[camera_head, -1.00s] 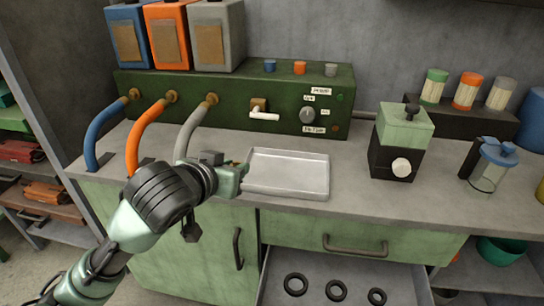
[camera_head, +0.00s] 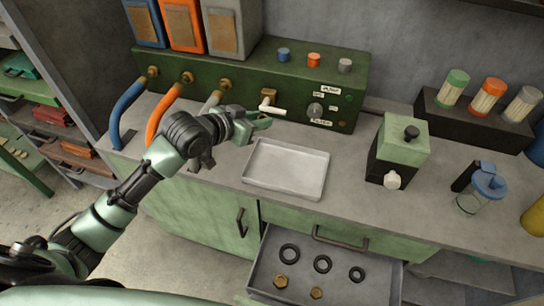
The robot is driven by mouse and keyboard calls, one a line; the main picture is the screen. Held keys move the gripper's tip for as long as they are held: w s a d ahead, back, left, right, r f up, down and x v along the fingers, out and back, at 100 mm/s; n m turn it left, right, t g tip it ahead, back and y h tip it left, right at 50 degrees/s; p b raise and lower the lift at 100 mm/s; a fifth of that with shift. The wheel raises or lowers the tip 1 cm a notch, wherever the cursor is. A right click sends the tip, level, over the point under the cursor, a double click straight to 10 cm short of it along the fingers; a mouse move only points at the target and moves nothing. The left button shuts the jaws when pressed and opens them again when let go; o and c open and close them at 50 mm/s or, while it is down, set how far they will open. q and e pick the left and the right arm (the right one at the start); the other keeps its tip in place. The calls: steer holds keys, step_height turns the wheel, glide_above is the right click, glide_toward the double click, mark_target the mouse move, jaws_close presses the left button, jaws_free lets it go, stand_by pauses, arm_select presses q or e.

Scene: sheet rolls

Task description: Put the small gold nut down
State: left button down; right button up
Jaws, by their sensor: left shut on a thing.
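My left gripper (camera_head: 262,121) is above the counter, behind the back left edge of the grey tray (camera_head: 285,188) and just in front of the white lever on the green panel. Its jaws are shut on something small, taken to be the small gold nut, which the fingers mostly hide. The tray is empty. Two other gold nuts, one larger (camera_head: 280,282) and one smaller (camera_head: 316,293), lie in the open drawer (camera_head: 378,291). My right gripper is not in view.
The green panel (camera_head: 200,90) with hoses and the white lever (camera_head: 272,108) stands behind the tray. A green and black box (camera_head: 403,145) and a blue-lidded jar (camera_head: 482,188) stand to the right.

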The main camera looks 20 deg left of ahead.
arm_select(q)
glide_above(260, 167)
step_height(260, 167, down, 13)
steer(key=shift+w+d+r, duration=0.1)
steer(key=shift+w+r, duration=0.05)
steer(key=shift+r, duration=0.05)
steer(key=shift+f, duration=1.95)
steer(key=shift+f, duration=0.1)
steer(key=c, duration=1.4)
jaws_free()
steer(key=shift+c, duration=0.2)
steer(key=shift+r, duration=0.2)
steer(key=v, duration=1.2)
steer(key=shift+f, duration=0.1)
